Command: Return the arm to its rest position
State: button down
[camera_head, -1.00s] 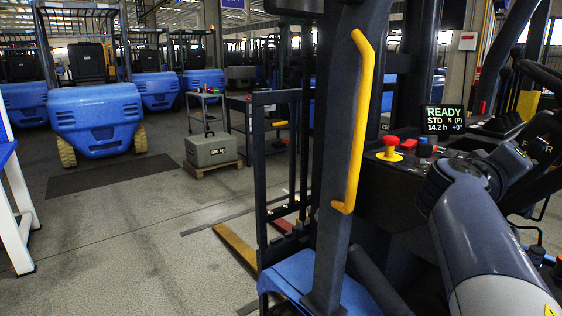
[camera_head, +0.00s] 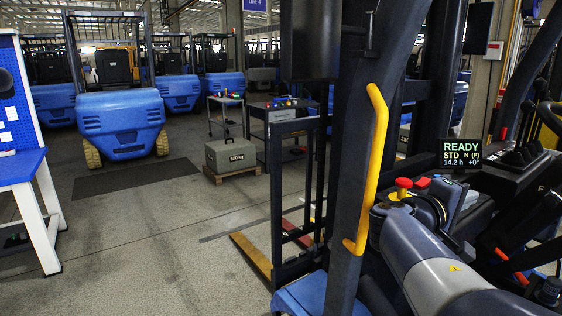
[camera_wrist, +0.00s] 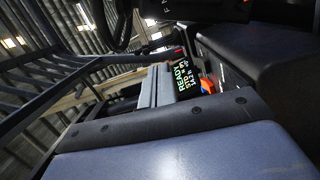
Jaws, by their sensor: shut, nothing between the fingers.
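My arm (camera_head: 435,265) shows at the lower right of the head view, with a grey-blue link running up-left to a dark joint. It lies in front of the truck's console. My gripper's fingers do not show in either view. In the wrist view, a smooth blue-grey surface with a dark bolted band fills the bottom, close to the camera. The console display (camera_head: 462,153) reads READY, STD, N (P), 14.2 h; it also shows, rotated, in the wrist view (camera_wrist: 183,79).
A red mushroom button (camera_head: 403,184) stands just beyond my arm's joint. A yellow grab handle (camera_head: 378,160) is on the dark post left of it. A 500 kg block (camera_head: 230,155) sits on a pallet. A blue-topped bench (camera_head: 20,168) stands left. Open floor lies between.

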jog(key=shift+w+a+r+n+p, duration=0.1)
jog(key=shift+w+a+n+p, duration=0.35)
jog(key=shift+w+p, duration=0.35)
jog(key=w, duration=0.1)
jog(key=w+b, duration=0.1)
jog(key=w+a+b, duration=0.1)
jog(key=shift+w+f, duration=0.3)
jog(key=shift+f, duration=0.05)
jog(key=v, duration=0.6)
jog(key=shift+b, duration=0.35)
jog(key=shift+s, duration=0.2)
